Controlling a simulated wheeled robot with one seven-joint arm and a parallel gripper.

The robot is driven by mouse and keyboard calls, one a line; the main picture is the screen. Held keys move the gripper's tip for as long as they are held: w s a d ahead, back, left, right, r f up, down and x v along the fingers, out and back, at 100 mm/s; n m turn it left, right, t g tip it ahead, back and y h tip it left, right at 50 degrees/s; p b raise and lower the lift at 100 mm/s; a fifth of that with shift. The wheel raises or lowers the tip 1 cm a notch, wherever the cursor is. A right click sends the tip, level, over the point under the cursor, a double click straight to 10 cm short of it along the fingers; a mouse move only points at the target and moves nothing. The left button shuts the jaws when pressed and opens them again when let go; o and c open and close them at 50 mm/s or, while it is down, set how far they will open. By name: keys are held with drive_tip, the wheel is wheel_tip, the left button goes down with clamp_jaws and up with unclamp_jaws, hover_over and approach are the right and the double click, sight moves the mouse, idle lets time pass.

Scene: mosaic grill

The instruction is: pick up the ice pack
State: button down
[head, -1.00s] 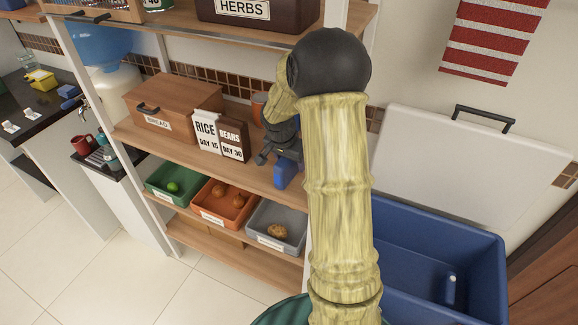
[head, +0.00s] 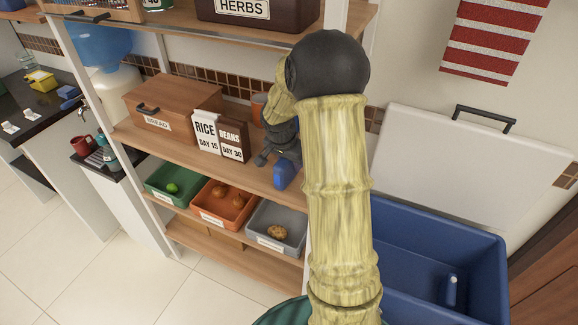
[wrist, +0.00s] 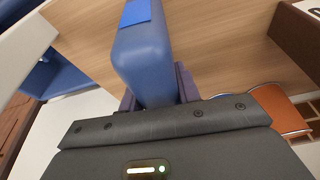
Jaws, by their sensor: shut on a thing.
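The ice pack (head: 286,174) is a blue block at the front edge of the middle shelf, just left of my arm in the head view. In the wrist view the ice pack (wrist: 144,55) stands out from between the jaws, with a brighter blue patch near its far end. My gripper (wrist: 156,95) is shut on it, one finger on each side. In the head view my gripper (head: 279,155) is partly hidden behind my own arm links. I cannot tell whether the ice pack touches the shelf.
The rice and beans packages (head: 220,135) stand left of my gripper, beside the bread box (head: 170,103). An orange canister (head: 259,108) is behind. Below are the green (head: 172,198), orange (head: 222,215) and grey (head: 277,243) bins. A large blue cooler (head: 440,260) stands open at right.

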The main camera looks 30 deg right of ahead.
drive_tip(key=shift+r, duration=0.15)
drive_tip(key=shift+w+r+p, duration=0.1)
drive_tip(key=shift+r+p, duration=0.25)
drive_tip(key=shift+p, duration=0.05)
drive_tip(key=b+v, duration=0.1)
drive_tip(key=v, duration=0.2)
drive_tip(key=shift+d, duration=0.15)
drive_tip(key=s+a+b, duration=0.5)
drive_tip(key=s+a, duration=0.5)
drive_tip(key=a, duration=0.3)
drive_tip(key=shift+s+a, duration=0.35)
drive_tip(key=shift+s, duration=0.05)
drive_tip(key=shift+r, duration=0.1)
